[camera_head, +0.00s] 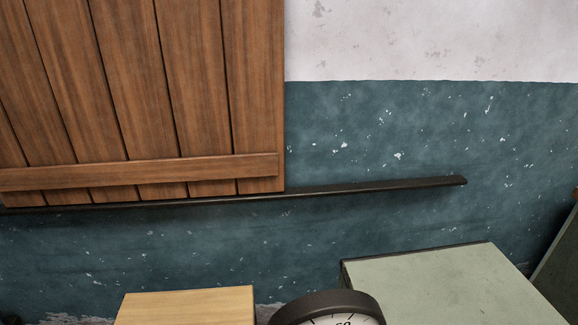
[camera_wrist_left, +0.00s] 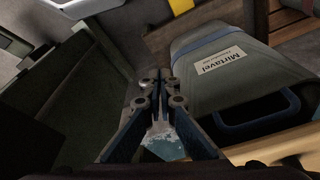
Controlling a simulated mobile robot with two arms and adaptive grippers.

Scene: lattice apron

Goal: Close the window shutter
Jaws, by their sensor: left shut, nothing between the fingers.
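The window shutter (camera_head: 150,90) is a large brown plank panel with a wooden crossbar along its lower part. It fills the upper left of the head view; its top and left side are cut off. Its bottom edge meets a dark rail (camera_head: 370,188) on the wall, which runs on past the shutter's right edge. No window opening shows. My left gripper (camera_wrist_left: 159,84) shows only in the left wrist view, its fingers together and empty. The shutter is not seen in that view. My right gripper is in neither view.
Below the rail stand a light wooden box (camera_head: 185,306), a round dial (camera_head: 335,308) and a green-topped cabinet (camera_head: 440,283). The wall (camera_head: 400,130) right of the shutter is bare.

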